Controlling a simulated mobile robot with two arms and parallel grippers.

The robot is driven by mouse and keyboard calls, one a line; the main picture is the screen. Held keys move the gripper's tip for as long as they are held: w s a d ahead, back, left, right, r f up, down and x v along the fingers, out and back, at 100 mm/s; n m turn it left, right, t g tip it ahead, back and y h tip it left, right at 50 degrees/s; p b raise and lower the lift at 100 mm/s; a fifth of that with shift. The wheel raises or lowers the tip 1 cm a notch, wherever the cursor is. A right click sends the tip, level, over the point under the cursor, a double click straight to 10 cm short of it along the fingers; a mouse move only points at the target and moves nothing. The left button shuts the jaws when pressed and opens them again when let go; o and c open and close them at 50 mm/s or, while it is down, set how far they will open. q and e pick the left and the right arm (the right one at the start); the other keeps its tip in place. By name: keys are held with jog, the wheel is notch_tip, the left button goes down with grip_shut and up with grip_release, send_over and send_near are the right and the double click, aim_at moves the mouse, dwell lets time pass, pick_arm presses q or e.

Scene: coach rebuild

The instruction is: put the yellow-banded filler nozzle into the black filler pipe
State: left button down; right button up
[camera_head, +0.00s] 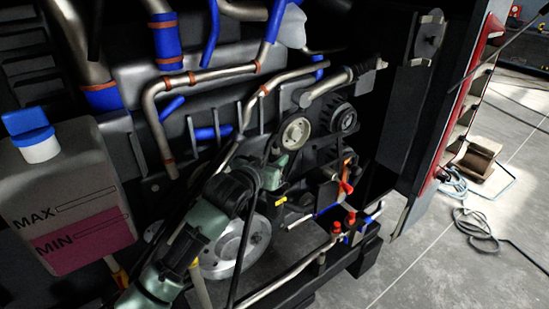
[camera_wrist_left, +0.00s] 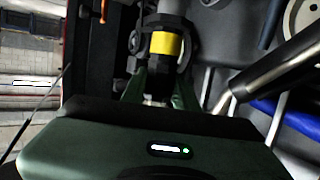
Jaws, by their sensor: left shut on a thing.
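My left gripper (camera_head: 287,167) reaches into the engine bay from the lower left, below a pale pulley. In the left wrist view its green fingers (camera_wrist_left: 160,84) are shut on the filler nozzle. The nozzle has a bright yellow band (camera_wrist_left: 166,44) and a grey cylindrical part beyond it. A dark ring-like part (camera_wrist_left: 191,40) shows around or just behind the banded section. I cannot tell whether it is the black filler pipe, nor whether the nozzle touches it. In the head view the nozzle is largely hidden by my arm. My right gripper is not in view.
Metal pipes with blue sleeves (camera_head: 165,40) cross the bay above. A coolant tank (camera_head: 70,195) stands at the left. The pulley (camera_head: 293,133) is close to the gripper. Red-capped fittings (camera_head: 337,228) sit lower right. An open panel (camera_head: 440,110) bounds the right; cables lie on the floor beyond.

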pick_arm(q)
jog(key=shift+f, duration=0.25)
dwell(0.4)
jog(key=shift+f, duration=0.55)
jog(key=shift+f, duration=0.1)
jog(key=shift+f+b, duration=0.45)
jog(key=shift+f, duration=0.15)
jog(key=shift+f, duration=0.7)
dwell(0.5)
jog(key=c, duration=1)
grip_release()
jog(key=shift+o, duration=0.4)
jog(key=o, duration=0.3)
